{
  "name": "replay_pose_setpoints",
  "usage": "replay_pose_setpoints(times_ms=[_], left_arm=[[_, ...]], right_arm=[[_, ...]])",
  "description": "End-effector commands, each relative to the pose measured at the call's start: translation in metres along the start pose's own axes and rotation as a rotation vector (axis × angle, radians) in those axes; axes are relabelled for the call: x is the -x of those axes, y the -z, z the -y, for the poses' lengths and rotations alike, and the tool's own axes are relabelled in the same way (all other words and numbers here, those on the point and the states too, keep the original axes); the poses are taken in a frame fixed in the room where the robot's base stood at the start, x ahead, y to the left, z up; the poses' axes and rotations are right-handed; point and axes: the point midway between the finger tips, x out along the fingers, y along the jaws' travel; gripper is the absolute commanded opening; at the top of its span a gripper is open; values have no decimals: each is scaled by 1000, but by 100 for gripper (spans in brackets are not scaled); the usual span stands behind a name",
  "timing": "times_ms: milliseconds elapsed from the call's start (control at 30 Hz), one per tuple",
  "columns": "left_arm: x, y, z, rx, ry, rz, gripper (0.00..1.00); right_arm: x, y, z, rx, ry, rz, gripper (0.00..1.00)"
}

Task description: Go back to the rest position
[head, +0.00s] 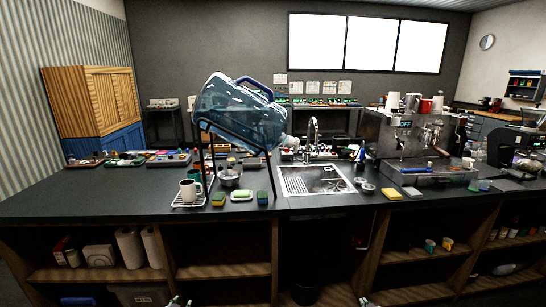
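My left gripper (180,301) shows only as small tips at the bottom edge of the head view, left of the middle. My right gripper (367,302) shows the same way, right of the middle. Both are low in front of the counter (330,207), below its top and apart from the things on it. Most of each gripper is cut off by the frame edge. I see nothing held, but the state of the fingers is too small to tell.
A blue water jug (240,112) lies tilted on a black rack. A white mug (188,190), sponges (241,196), a sink (314,180) and an espresso machine (405,135) stand on the counter. Open shelves below hold paper rolls (130,247). The front counter strip is mostly clear.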

Motion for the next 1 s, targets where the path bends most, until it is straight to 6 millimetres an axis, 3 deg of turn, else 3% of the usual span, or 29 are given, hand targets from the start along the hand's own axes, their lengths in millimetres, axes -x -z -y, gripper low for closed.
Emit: replay_pose_setpoints(times_ms=[33, 100, 467, 767, 1000], left_arm=[[3, -24, -8, 0, -10, 32, 40], [7, -53, -18, 1, -21, 70, 40], [45, -198, -68, 2, -77, 266, 40], [98, -312, -108, 1, -124, 428, 40], [153, -397, -137, -1, -160, 556, 40]], right_arm=[[3, -24, 8, 0, 10, 31, 0], [7, -53, 18, -1, 21, 70, 0], [45, -198, 68, -2, 77, 266, 0], [98, -312, 108, -1, 123, 428, 0], [153, -397, 136, 1, 160, 556, 0]])
